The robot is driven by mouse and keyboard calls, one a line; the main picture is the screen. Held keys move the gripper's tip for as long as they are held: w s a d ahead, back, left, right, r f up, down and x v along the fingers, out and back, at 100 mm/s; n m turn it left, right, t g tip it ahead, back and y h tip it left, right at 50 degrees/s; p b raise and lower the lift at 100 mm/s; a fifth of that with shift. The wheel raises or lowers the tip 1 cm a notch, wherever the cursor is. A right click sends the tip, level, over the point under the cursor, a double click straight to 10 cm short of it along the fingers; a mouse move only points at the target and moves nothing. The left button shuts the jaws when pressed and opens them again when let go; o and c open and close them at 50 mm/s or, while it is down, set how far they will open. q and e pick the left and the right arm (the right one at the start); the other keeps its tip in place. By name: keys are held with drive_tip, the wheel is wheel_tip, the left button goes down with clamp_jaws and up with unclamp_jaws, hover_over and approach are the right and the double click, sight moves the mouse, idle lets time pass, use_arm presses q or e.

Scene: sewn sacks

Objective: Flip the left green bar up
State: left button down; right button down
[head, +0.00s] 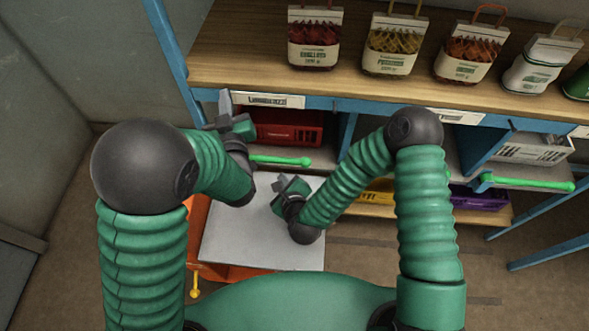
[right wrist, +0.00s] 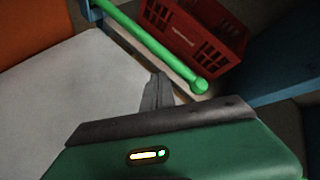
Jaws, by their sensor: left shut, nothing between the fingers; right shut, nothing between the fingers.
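The left green bar (head: 281,160) runs level along the front of a shelf bay, below the worktop, in front of a red crate (head: 286,128). In the right wrist view the bar (right wrist: 150,42) slants across the top and ends in a round knob. My left gripper (head: 232,121) is shut and empty, up and left of the bar near the shelf's left post. My right gripper (head: 284,187) is shut and empty, below the bar in the head view; its fingertips (right wrist: 157,80) show just short of the bar, apart from it. Another green bar (head: 528,183) is at the right bay.
Several bags, including a red one (head: 315,38), stand on the wooden worktop (head: 240,50). A white-topped orange unit (head: 235,235) is below my grippers. A white crate (head: 535,149), a yellow bin (head: 377,197) and a purple bin (head: 480,198) sit in the shelves. Blue posts frame the bays.

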drive_tip(key=w+d+f+m+h, duration=0.1)
drive_tip(key=w+f+m, duration=0.1)
drive_tip(key=m, duration=0.2)
drive_tip(key=w+d+f+m+h, duration=0.1)
drive_tip(key=w+f+m, duration=0.1)
drive_tip(key=m, duration=0.2)
drive_tip(key=w+d+f+m+h, duration=0.2)
drive_tip(key=m, duration=0.2)
drive_tip(key=shift+w+d+f+t, duration=0.1)
drive_tip(key=shift+w+f+t, duration=0.1)
drive_tip(key=shift+t, duration=0.2)
drive_tip(key=shift+r, duration=0.9)
use_arm(q)
drive_tip(key=c, duration=2.1)
unclamp_jaws()
